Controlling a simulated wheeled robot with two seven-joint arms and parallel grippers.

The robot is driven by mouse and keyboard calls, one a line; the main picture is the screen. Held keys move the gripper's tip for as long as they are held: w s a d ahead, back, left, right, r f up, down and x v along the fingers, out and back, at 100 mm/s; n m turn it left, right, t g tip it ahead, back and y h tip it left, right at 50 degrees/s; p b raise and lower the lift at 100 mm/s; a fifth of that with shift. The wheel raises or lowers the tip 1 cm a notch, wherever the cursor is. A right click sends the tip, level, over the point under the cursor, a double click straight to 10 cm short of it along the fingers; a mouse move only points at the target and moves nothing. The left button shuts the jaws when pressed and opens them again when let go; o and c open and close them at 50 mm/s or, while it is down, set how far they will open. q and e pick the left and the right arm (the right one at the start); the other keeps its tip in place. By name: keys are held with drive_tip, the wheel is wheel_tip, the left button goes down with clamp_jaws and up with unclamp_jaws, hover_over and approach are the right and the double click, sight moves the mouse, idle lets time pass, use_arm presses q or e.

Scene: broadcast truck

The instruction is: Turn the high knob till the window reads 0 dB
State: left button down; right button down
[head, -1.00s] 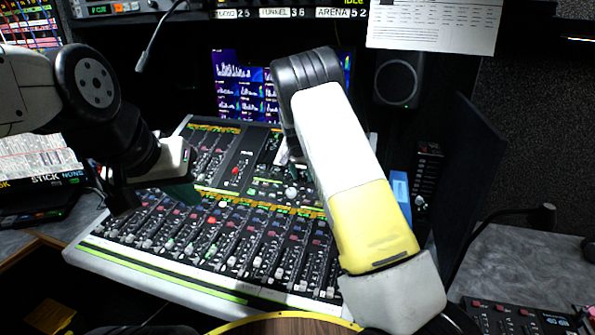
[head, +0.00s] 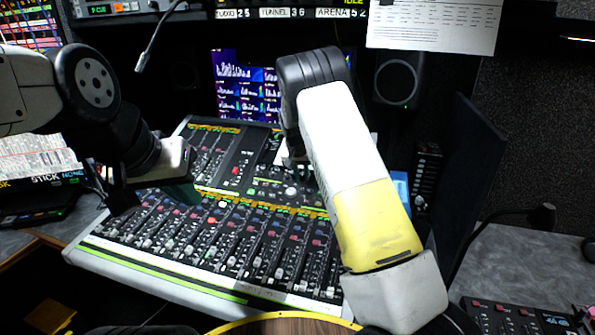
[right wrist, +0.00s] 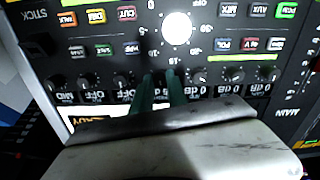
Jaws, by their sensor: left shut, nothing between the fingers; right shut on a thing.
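The mixing console (head: 150,277) fills the middle of the head view. In the right wrist view its panel shows a row of small dark knobs with white pointers, such as one knob (right wrist: 200,76) right of my fingers, with small reading windows (right wrist: 215,88) below. Some windows read OFF, others 0 dB. My right gripper (right wrist: 160,78) reaches into this row, its green fingers shut on a small knob that they largely hide. I cannot read that knob's label or window. My left gripper (head: 185,188) is shut and empty above the console's left part.
A large white dial (right wrist: 178,27) with a number scale sits above the knob row, with lit buttons such as TALK and CUT around it. A gooseneck microphone (head: 150,45) hangs at the back left. A screen (head: 235,85) and a speaker (head: 398,78) stand behind.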

drive_tip(key=shift+n, duration=1.8)
drive_tip(key=c, duration=1.3)
unclamp_jaws()
drive_tip(key=v, duration=0.7)
drive_tip(key=shift+s+a+r, duration=0.1)
drive_tip(key=shift+s+r, duration=0.05)
drive_tip(key=shift+r, duration=0.15)
